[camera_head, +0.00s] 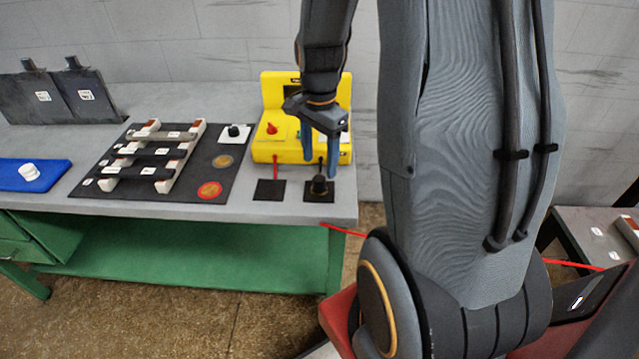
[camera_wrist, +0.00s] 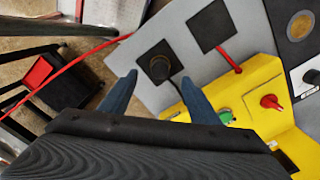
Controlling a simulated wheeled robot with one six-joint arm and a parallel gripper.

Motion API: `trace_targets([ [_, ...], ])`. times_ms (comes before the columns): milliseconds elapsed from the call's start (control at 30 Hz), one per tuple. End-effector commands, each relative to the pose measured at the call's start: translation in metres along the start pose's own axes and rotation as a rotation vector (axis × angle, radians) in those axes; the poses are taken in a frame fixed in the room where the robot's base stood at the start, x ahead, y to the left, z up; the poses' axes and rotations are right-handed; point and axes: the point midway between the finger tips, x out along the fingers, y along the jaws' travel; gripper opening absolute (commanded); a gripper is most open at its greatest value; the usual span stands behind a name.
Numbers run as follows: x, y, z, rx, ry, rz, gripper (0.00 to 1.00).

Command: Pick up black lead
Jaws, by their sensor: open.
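The black lead (camera_head: 319,186) is a short black knob standing upright on a black square pad near the table's front right edge. It also shows in the wrist view (camera_wrist: 159,68), with a black cable running from it toward the yellow device (camera_head: 264,148). My gripper (camera_head: 333,166) is open, with blue fingers pointing down just above and around the lead's pad. In the wrist view the two blue fingertips (camera_wrist: 160,84) lie to either side of the lead, a little short of it. Nothing is between the fingers that I can make out.
A second black pad (camera_head: 269,190) lies to the left with a red wire. The yellow device stands behind, with a red knob (camera_head: 271,128). A dark board (camera_head: 225,145) with white-and-black bars lies left. The grey table (camera_head: 240,209) ends just in front of the lead.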

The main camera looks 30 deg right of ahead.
Motion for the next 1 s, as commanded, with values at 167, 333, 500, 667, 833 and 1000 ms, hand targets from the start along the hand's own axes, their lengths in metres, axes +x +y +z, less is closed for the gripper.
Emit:
trace_targets([
  [167, 0.017, 0.001, 0.0, 0.004, -0.002, 0.004, 0.56],
  [333, 0.027, 0.001, 0.001, 0.002, -0.001, 0.003, 0.56],
  [500, 0.044, 0.001, 0.002, 0.001, -0.002, 0.005, 0.56],
  [667, 0.062, 0.001, 0.002, 0.001, -0.002, 0.004, 0.56],
  [833, 0.073, 0.0, 0.002, 0.001, -0.001, 0.002, 0.56],
  [1000, 0.075, 0.0, 0.002, 0.001, 0.0, 0.0, 0.56],
])
